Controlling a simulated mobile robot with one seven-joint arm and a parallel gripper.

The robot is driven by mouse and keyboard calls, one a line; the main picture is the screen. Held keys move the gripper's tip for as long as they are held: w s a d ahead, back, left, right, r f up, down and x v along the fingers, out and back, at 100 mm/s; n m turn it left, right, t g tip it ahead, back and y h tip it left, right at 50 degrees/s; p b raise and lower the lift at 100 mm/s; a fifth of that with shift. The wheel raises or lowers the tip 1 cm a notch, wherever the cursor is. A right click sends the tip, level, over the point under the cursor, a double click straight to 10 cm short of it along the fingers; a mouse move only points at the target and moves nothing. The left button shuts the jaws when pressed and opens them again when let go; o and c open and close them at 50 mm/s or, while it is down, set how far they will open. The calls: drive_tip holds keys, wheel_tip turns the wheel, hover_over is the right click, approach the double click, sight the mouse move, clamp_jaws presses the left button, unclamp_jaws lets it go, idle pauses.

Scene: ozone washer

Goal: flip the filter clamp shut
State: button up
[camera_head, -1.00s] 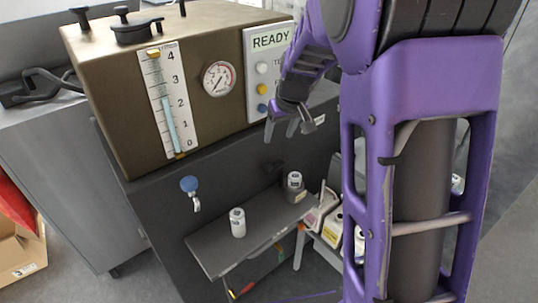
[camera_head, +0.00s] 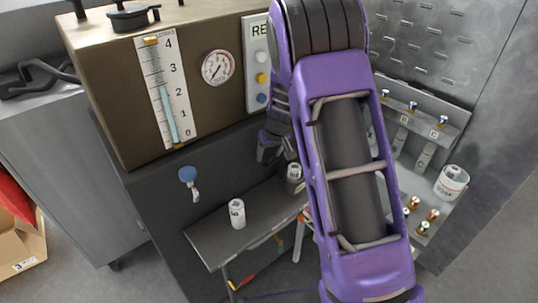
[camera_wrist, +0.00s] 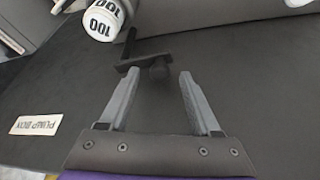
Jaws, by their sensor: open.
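In the head view my gripper (camera_head: 268,150) is low in front of the dark washer panel, partly behind my arm. The clamp is not clearly visible there.
A white container marked 100 (camera_wrist: 103,18) is close to the clamp. A shelf (camera_head: 215,240) carries a white bottle (camera_head: 237,213). A blue-handled tap (camera_head: 188,178) sticks out of the panel. A rack with small valves (camera_head: 425,115) stands right. A PUMP BOX label (camera_wrist: 36,125) is at left.

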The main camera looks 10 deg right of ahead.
drive_tip(key=shift+w+f, duration=0.1)
drive_tip(key=shift+f, duration=0.15)
clamp_jaws()
idle(1.4)
